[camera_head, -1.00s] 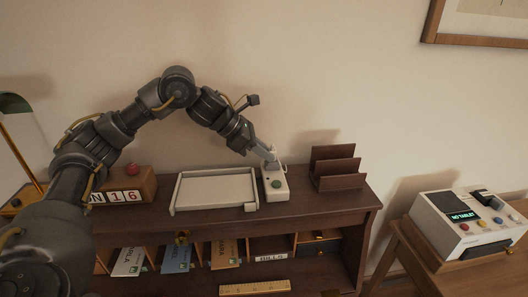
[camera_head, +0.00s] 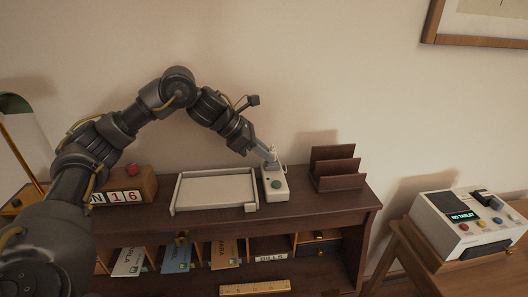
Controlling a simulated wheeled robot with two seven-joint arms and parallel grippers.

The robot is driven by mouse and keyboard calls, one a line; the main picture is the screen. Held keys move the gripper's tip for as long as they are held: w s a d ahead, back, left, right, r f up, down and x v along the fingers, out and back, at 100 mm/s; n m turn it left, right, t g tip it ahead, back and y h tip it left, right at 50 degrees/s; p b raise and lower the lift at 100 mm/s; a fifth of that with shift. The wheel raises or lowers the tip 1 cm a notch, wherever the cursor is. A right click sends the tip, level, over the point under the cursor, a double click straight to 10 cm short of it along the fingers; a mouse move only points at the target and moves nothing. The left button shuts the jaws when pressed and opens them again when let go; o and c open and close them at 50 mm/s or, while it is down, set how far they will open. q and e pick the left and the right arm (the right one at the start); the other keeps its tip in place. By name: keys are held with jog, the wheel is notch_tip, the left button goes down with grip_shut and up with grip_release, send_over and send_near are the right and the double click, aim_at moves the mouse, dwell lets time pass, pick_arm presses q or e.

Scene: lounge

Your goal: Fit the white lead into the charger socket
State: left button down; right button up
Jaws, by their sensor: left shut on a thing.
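The charger (camera_head: 275,188) is a small white box with a green round button, standing on the desk's upper shelf between the white tray and the brown letter rack. My left gripper (camera_head: 271,157) is at the far end of the charger's top, pointing down. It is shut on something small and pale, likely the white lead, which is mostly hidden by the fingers. A thin pale strand shows beside the fingertips. I cannot tell whether the lead's end is inside the socket or just above it. The socket itself is hidden. My right gripper is not in view.
A white tray (camera_head: 216,206) lies left of the charger, and a brown letter rack (camera_head: 335,168) stands right of it. A calendar block (camera_head: 126,190) and a lamp (camera_head: 17,105) are at left. A white device with a display (camera_head: 466,224) sits on a side table at right.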

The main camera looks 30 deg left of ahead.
pick_arm(q)
jog(key=shift+s+d+f+b, duration=0.1)
jog(key=shift+s+f+b, duration=0.1)
jog(key=shift+f, duration=0.25)
jog(key=shift+s+f+b, duration=0.15)
jog(key=shift+s+f, duration=0.05)
jog(key=shift+f, duration=0.25)
jog(key=c, duration=1.5)
grip_release()
jog(key=shift+o, duration=0.9)
jog(key=shift+w+f, duration=0.1)
jog(key=shift+r, duration=0.2)
jog(key=shift+a+r+p, duration=0.25)
jog(key=shift+r+p, duration=0.05)
jog(key=shift+p, duration=0.05)
jog(key=p+v, duration=0.1)
jog(key=v, duration=0.2)
jog(key=shift+r, duration=0.1)
jog(key=shift+s+a+r+p, duration=0.2)
jog(key=shift+a+r+p, duration=0.2)
jog(key=shift+r, duration=0.15)
jog(key=shift+s+a+r, duration=0.3)
